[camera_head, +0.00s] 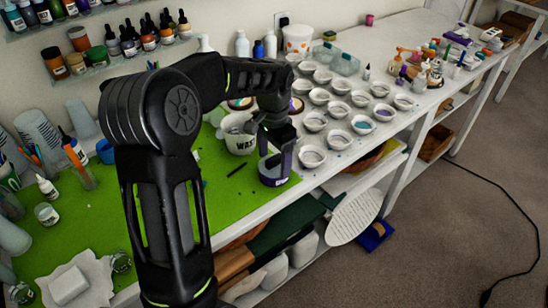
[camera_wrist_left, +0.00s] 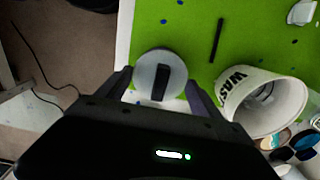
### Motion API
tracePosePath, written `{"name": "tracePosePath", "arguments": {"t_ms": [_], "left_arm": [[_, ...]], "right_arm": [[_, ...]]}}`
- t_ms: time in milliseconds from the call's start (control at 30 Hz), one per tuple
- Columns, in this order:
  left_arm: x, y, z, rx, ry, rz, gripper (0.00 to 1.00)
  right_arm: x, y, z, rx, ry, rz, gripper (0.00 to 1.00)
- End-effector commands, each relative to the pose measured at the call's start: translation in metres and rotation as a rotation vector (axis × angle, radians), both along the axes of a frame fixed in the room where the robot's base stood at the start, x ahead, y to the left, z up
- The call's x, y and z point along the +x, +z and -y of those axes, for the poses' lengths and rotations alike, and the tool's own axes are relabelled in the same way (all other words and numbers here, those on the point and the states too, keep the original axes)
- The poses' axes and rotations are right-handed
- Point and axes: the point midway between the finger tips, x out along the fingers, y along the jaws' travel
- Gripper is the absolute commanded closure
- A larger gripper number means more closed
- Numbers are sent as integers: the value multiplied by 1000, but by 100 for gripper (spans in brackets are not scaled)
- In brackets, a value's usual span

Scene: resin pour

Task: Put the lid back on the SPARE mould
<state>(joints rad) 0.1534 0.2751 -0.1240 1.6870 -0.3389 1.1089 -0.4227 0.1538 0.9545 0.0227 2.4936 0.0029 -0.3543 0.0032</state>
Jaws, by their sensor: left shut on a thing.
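My left gripper (camera_head: 274,150) points down at the bench's front edge. Its fingers are apart, one on each side of a round grey lid (camera_wrist_left: 145,72) with a dark bar across its top, and are shut on it. A short purple container with a pale label band, which looks like the mould (camera_head: 273,180), shows at the fingertips in the head view. I cannot read its label or tell whether the lid rests on it or is held just above it. My right gripper is not in view.
The white WASTE cup (camera_head: 239,143) stands close to the left gripper; it also shows in the wrist view (camera_wrist_left: 243,96). A dark stick (camera_head: 236,170) lies on the green mat (camera_head: 165,225). Several small white bowls (camera_head: 312,157) fill the bench to the right. Bottle shelves line the wall.

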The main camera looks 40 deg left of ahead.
Motion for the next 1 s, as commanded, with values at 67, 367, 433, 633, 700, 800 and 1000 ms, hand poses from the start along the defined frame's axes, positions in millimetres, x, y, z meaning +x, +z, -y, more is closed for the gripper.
{"name": "tracePosePath", "arguments": {"t_ms": [67,367,433,633,700,800,1000], "left_arm": [[0,0,0,0,0,0,62],[0,0,0,0,0,0,2],[0,0,0,0,0,0,0],[0,0,0,0,0,0,0],[0,0,0,0,0,0,0],[0,1,0,0,0,0,0],[0,12,0,0,0,1,0]], "right_arm": [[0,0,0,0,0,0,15],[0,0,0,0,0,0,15],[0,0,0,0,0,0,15],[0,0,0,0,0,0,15],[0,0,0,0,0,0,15],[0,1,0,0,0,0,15],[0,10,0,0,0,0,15]]}}
